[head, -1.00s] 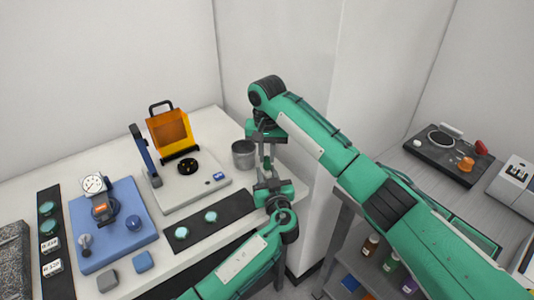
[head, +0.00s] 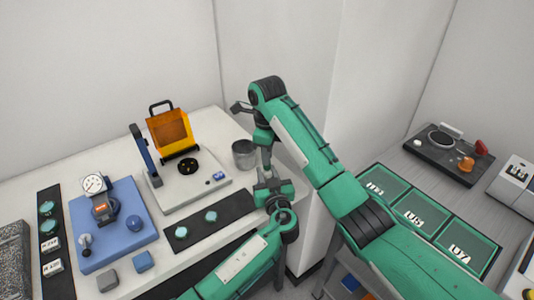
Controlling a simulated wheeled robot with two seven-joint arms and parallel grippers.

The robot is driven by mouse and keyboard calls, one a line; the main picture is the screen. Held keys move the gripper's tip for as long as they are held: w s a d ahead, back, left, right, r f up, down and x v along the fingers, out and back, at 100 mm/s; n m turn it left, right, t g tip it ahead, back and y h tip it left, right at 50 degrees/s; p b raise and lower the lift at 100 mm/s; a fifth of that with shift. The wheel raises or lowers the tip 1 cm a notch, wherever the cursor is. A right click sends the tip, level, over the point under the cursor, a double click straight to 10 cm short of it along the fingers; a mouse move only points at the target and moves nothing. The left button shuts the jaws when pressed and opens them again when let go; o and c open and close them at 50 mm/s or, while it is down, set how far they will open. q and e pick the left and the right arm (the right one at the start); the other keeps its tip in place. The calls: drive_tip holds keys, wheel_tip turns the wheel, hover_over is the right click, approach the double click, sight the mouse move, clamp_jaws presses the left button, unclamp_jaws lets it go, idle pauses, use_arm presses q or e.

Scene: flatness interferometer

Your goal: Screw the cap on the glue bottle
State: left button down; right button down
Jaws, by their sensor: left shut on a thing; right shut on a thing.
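My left gripper (head: 268,184) points up at the right end of the white bench, beside the metal cup. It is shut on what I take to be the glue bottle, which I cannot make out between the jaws. My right gripper (head: 266,157) points down directly above it, nearly in line with it. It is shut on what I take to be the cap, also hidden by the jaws. The two grippers are very close together. I cannot tell whether cap and bottle touch or how the cap is seated.
A metal cup (head: 244,154) stands just left of the grippers. An instrument with an orange screen (head: 170,130) and a blue plate (head: 113,232) with a dial gauge are further left. Green labelled mats (head: 421,208) lie on the right bench. A wall corner is close behind my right arm.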

drive_tip(key=m, duration=0.3)
drive_tip(key=c, duration=1.4)
unclamp_jaws()
drive_tip(key=shift+r, duration=0.1)
drive_tip(key=shift+r, duration=2.15)
drive_tip(key=shift+o, duration=0.2)
